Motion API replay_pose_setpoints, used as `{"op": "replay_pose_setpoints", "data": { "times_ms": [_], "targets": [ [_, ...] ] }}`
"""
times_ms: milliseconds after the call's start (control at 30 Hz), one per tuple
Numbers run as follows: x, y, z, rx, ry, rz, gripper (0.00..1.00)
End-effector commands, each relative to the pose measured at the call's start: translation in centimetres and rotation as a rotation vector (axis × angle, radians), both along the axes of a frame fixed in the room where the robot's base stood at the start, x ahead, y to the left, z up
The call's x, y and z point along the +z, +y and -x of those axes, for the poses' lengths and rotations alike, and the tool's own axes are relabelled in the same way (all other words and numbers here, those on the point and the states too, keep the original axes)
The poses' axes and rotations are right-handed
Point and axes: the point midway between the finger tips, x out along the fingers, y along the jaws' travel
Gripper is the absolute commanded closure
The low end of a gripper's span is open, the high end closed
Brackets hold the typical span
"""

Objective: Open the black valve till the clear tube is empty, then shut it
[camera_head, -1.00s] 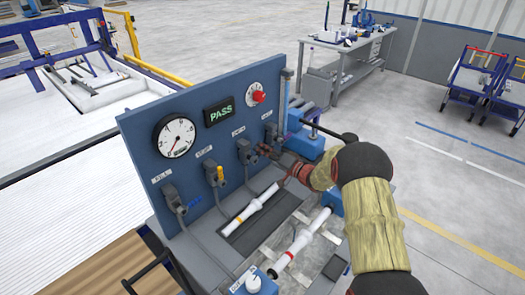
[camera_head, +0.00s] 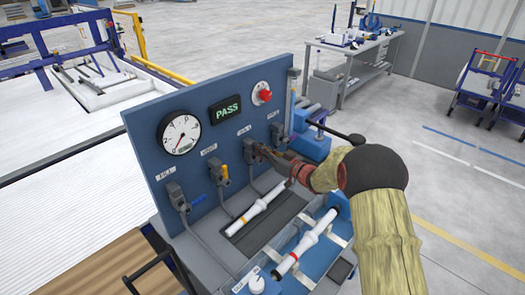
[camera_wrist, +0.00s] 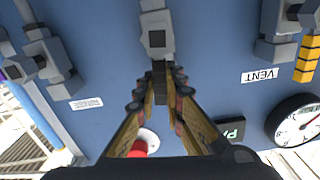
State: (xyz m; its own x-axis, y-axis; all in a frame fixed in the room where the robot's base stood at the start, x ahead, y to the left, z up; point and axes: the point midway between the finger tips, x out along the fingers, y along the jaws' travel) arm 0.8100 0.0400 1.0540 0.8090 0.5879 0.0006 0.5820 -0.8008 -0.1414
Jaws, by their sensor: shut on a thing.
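My gripper (camera_head: 262,151) is shut on the black handle (camera_wrist: 159,72) of the third valve from the left on the blue panel. In the wrist view both fingers close on this handle from either side, just below the grey valve body (camera_wrist: 156,33). The handle is mostly hidden by the fingers in the head view. The clear tube (camera_head: 291,103) stands upright at the panel's right edge; its liquid level is too small to read.
Other valves, with blue (camera_head: 199,199) and yellow (camera_head: 223,172) handles, sit close on the left. A gauge (camera_head: 179,134), a PASS display (camera_head: 226,110) and a red knob (camera_head: 265,97) are above.

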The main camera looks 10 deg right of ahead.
Motion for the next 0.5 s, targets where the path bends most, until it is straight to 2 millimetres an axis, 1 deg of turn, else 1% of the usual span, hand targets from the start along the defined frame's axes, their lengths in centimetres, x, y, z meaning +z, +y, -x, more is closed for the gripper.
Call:
{"op": "replay_pose_setpoints", "data": {
  "times_ms": [33,233,500],
  "targets": [
    [-0.54,0.16,0.22,0.000,-0.009,0.022,1.00],
    [-0.48,0.49,0.49,0.000,-0.058,0.090,1.00],
    [-0.50,0.65,0.63,0.000,-0.084,0.127,1.00]
  ]
}}
